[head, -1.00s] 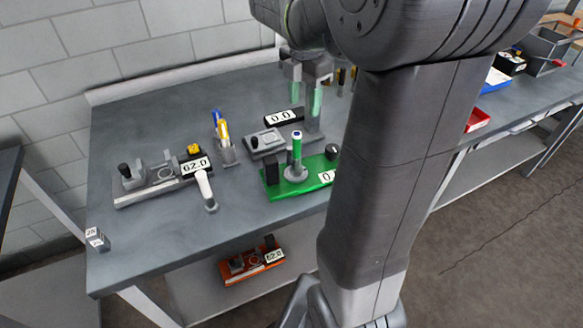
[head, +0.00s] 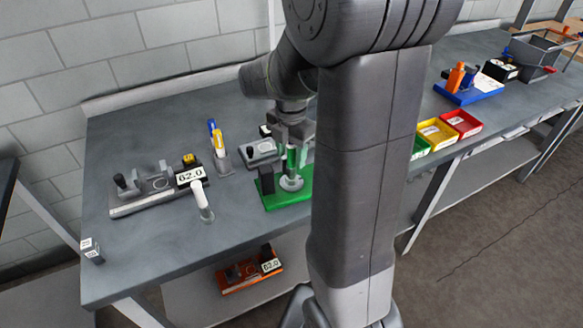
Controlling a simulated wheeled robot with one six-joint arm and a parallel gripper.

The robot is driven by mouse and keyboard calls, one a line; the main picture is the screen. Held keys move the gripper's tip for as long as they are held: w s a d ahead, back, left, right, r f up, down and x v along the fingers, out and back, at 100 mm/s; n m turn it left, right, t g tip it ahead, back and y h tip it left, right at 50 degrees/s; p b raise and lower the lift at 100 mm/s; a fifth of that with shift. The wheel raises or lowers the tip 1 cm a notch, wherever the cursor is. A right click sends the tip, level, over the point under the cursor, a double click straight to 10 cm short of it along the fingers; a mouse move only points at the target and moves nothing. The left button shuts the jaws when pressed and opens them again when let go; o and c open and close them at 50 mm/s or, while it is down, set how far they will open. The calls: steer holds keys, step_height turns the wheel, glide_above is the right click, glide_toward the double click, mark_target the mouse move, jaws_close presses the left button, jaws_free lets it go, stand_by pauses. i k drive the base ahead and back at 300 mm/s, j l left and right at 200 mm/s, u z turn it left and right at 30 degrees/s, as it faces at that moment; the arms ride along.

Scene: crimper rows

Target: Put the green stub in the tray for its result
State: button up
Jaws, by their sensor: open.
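My gripper (head: 298,150) points down, open, at the green fixture (head: 288,200) on the bench. The upright green stub (head: 291,172) stands on the fixture's round grey seat. The fingers are at the stub's height and overlap it in the picture; I cannot tell whether they touch it. The fixture's right end and display are hidden behind my arm. Three small trays stand on the bench to the right: a green tray (head: 419,148), partly hidden by my arm, a yellow tray (head: 437,134) and a red tray (head: 462,124).
A grey gauge (head: 150,197) reading 62.0, a white-topped upright tool (head: 202,202) and a pen holder (head: 222,161) stand left of the fixture. A grey device (head: 262,153) is behind it. A blue stand (head: 469,92) is far right.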

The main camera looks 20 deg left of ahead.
mark_target(432, 137)
steer(key=i+l+z, duration=0.2)
steer(key=i+l, duration=0.15)
steer(key=i+l+z, duration=0.2)
steer(key=i, duration=0.25)
steer(key=i+l+z, duration=0.2)
steer(key=i, duration=0.25)
